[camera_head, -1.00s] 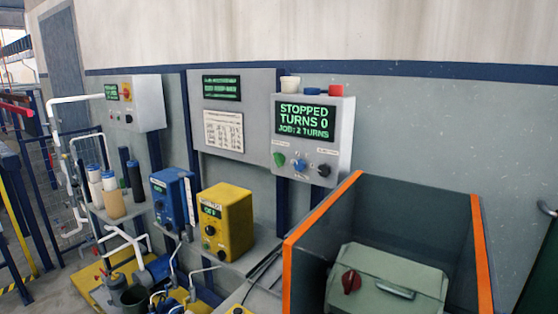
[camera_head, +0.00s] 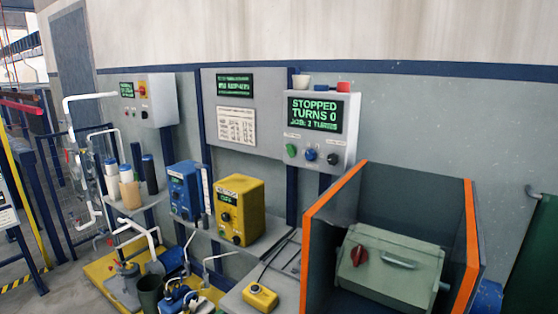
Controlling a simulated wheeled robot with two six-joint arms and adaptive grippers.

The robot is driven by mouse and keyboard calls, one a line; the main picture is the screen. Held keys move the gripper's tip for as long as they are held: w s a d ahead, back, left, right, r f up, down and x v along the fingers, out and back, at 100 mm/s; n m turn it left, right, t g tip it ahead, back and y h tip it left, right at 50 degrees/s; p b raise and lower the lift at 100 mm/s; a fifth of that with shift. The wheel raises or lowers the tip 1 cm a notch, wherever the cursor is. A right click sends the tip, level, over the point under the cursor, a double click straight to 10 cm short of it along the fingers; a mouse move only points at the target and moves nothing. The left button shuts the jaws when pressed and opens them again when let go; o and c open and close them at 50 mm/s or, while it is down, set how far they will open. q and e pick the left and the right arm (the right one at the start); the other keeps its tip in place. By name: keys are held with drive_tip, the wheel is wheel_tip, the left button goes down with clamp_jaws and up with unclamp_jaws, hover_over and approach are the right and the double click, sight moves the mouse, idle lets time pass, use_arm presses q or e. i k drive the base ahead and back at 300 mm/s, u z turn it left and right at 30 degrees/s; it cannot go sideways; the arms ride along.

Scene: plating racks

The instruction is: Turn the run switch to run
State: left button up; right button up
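A light grey control box (camera_head: 350,135) is on the wall at centre right. Its screen (camera_head: 315,112) reads "STOPPED", "TURNS 0" and a job line of 2 turns. Below the screen are a green control (camera_head: 291,150), a blue control (camera_head: 310,154) and a black knob (camera_head: 333,159). Their small labels are too blurred to read, so I cannot tell which is the run switch or how it is set. Neither of my grippers is in view.
An orange-edged grey enclosure (camera_head: 469,240) at right holds a grey-green barrel unit (camera_head: 400,270) with a red knob (camera_head: 359,256). Yellow (camera_head: 250,205) and blue (camera_head: 183,190) boxes stand left. A yellow pendant (camera_head: 260,298) lies in front. Another panel box (camera_head: 160,100) hangs further left.

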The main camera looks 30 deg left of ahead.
sight(291, 150)
drive_tip(key=u, duration=0.55)
drive_tip(key=i, duration=0.95)
drive_tip(key=z, duration=0.55)
